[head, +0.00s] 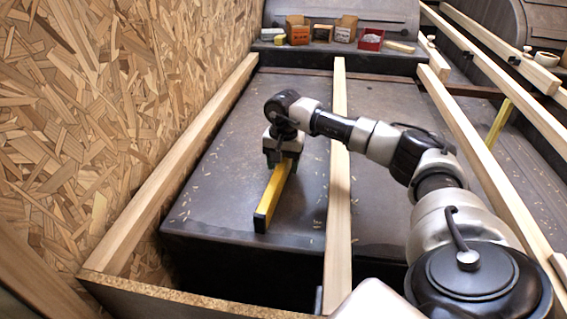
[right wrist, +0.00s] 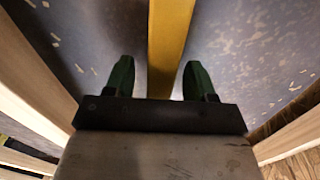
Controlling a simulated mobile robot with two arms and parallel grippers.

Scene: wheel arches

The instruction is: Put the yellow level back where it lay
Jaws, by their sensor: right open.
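The yellow level (head: 272,197) has a black end cap and lies on the dark wheel arch top (head: 215,195), between the wooden batten along the chipboard wall and the middle batten. It points toward the arch's front edge. My right gripper (head: 279,160) is over the level's far part and hides it there. In the right wrist view the level (right wrist: 170,45) runs between the two green fingertips of the right gripper (right wrist: 156,80), with a gap on each side. The right gripper is open. My left gripper is not in view.
A middle batten (head: 339,190) stands close to the right of the level. Another batten (head: 170,165) runs along the chipboard wall (head: 110,90). Small boxes and a red bin (head: 371,39) sit on the ledge at the back. A second yellow bar (head: 499,125) is far right.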

